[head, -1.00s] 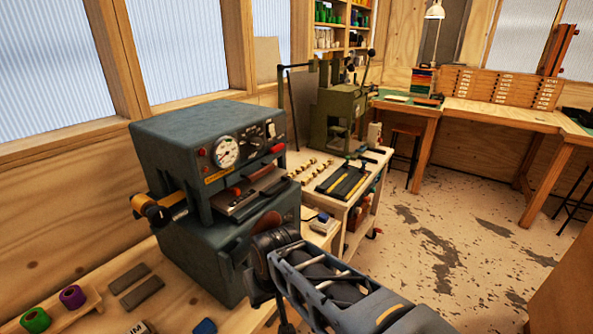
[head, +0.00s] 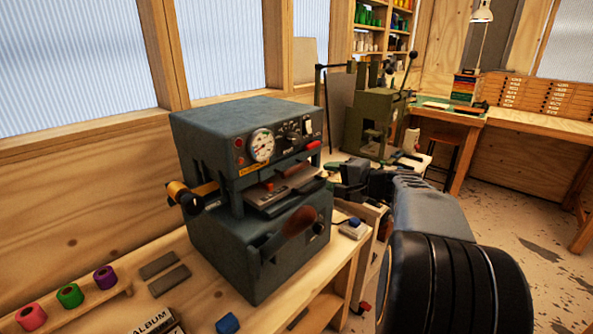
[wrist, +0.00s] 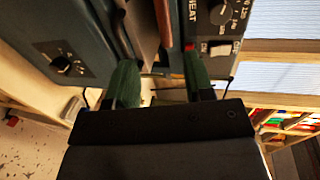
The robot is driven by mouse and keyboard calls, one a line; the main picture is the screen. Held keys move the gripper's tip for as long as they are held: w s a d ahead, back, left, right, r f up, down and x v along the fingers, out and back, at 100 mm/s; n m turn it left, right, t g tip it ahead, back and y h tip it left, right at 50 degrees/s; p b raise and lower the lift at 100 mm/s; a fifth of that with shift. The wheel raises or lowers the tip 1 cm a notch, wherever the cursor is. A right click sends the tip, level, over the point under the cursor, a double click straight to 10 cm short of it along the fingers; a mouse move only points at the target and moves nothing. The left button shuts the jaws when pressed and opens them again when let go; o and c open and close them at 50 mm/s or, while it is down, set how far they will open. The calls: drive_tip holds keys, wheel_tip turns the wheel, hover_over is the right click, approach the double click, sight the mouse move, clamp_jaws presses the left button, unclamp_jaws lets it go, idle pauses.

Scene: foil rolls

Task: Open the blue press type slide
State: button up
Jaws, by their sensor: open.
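The blue-grey press (head: 240,130) stands on the wooden bench, with a gauge, dials and switches on its upper front. Its type slide (head: 285,190), a grey metal tray, lies in the gap between the upper and lower bodies. My gripper (head: 340,178) is at the right end of this gap, close to the slide's end. In the wrist view my gripper (wrist: 160,82) has its two green-padded fingers apart, facing the press (wrist: 95,25). A reddish-brown bar shows beyond the fingers. I cannot tell whether a finger touches the slide.
A brown lever grip (head: 300,221) sticks out below the slide. Red, green and purple foil rolls (head: 70,295) stand at the left. A green machine (head: 375,120) stands behind my gripper.

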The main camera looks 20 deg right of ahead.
sight(299, 169)
drive_tip(key=p+x, duration=0.2)
drive_tip(key=x, duration=1.1)
drive_tip(key=shift+w+r, duration=0.1)
drive_tip(key=shift+w, duration=0.2)
drive_tip(key=shift+c, duration=0.5)
clamp_jaws()
